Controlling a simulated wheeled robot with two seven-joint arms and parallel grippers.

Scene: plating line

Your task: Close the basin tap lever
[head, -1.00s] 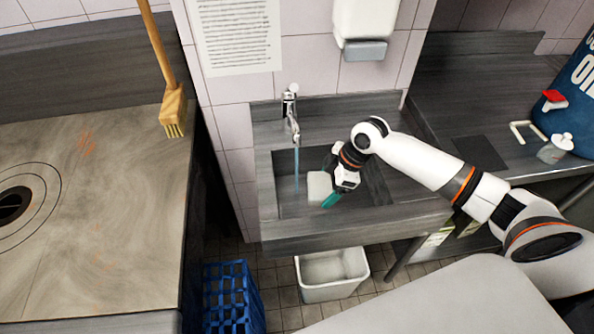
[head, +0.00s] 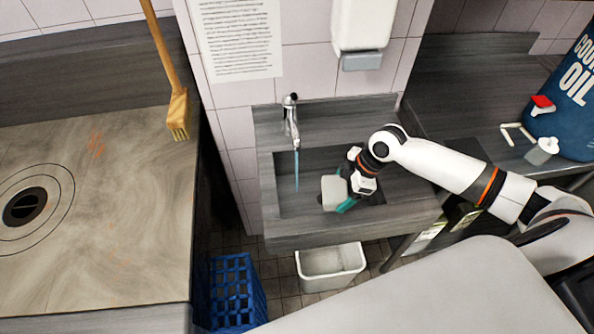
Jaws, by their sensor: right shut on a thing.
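The chrome basin tap (head: 292,122) stands at the back of the dark grey basin (head: 290,243), against the tiled wall. A thin bluish stream of water (head: 297,172) runs from its spout. The lever is the small part on top of the tap; its exact position is too small to tell. My right gripper (head: 342,189), with teal fingertips, is low in the basin, right of and in front of the tap. It is shut on a pale grey block-like thing (head: 334,192), apart from the tap. My left gripper is out of view.
A white soap dispenser (head: 361,28) hangs on the wall above the basin's right side. A white bin (head: 331,264) and blue crate (head: 235,293) stand below. A blue oil drum (head: 565,115) stands on the right counter.

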